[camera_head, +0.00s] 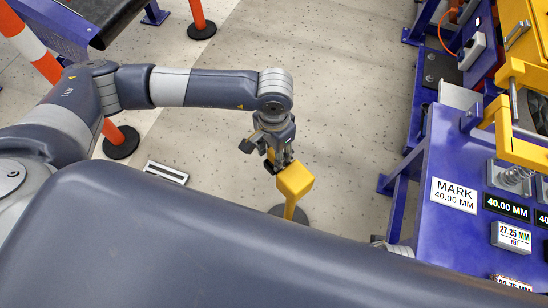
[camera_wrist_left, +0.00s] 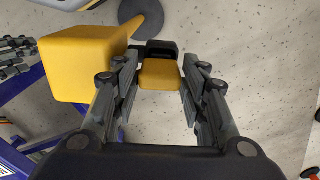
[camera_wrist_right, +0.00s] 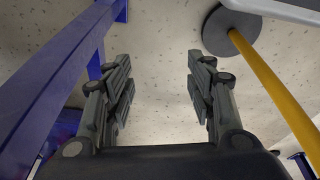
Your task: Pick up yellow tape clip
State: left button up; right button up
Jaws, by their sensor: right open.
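The yellow tape clip (camera_wrist_left: 160,75), with a black part at its far end, sits between the fingers of my left gripper (camera_wrist_left: 161,82) in the left wrist view. The fingers press in on both its sides. In the head view my left gripper (camera_head: 278,158) points down, with a bit of yellow showing between its fingers, close beside the yellow block-topped post. How far the clip stands clear of the post is hard to tell. My right gripper (camera_wrist_right: 158,85) is open and empty in the right wrist view; in the head view it is mostly hidden.
The yellow block (camera_head: 294,180) tops a post on a round grey base (camera_head: 290,214). A blue bench (camera_head: 425,215) with a "MARK 40.00 MM" card (camera_head: 454,195) stands at right. Orange-white posts stand at left. The speckled floor (camera_head: 340,80) between is clear.

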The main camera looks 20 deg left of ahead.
pick_arm(q)
jog(key=c, duration=0.6)
